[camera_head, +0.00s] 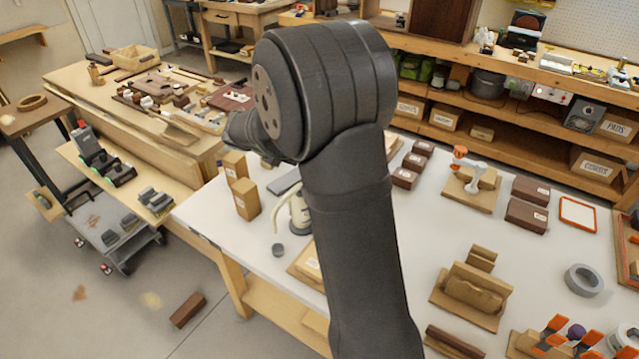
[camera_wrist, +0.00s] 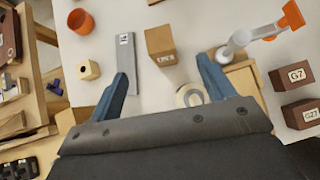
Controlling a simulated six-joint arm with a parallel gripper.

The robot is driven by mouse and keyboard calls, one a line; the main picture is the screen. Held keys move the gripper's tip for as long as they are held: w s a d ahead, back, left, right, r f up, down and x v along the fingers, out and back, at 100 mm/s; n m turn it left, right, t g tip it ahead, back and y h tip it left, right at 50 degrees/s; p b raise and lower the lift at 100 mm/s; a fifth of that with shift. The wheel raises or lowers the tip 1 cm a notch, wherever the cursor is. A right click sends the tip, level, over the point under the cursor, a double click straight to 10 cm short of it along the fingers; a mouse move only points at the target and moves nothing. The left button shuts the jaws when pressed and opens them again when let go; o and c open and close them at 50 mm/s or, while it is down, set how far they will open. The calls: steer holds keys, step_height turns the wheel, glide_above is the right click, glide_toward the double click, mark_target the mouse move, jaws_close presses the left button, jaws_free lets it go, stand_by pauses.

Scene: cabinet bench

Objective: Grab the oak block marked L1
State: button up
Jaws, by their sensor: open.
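In the wrist view, a tan oak-coloured block (camera_wrist: 159,39) stands on the white bench ahead of my gripper (camera_wrist: 163,68), roughly between the lines of its two blue fingers. It bears a small white label, too small to read surely as L1. The fingers are spread wide, with nothing between their tips. In the head view, two upright tan blocks stand at the bench's left edge, one farther (camera_head: 235,164) and one nearer (camera_head: 246,199). I cannot tell which of them, if either, is the block in the wrist view. My arm hides much of the bench there.
In the wrist view, a grey labelled bar (camera_wrist: 127,60) lies just left of the block. A white-and-orange clamp (camera_wrist: 250,36) and dark blocks marked G7 (camera_wrist: 292,76) and G27 (camera_wrist: 303,113) are to the right.

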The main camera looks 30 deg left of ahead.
steer(key=x, duration=1.2)
steer(key=shift+f, duration=0.2)
steer(key=shift+s+a+f+x, duration=0.1)
steer(key=shift+f+x, duration=0.05)
steer(key=shift+x, duration=1.15)
steer(key=shift+s+a+f+x, duration=0.1)
steer(key=shift+s+x, duration=0.05)
steer(key=shift+x, duration=1.1)
steer(key=c, duration=1.2)
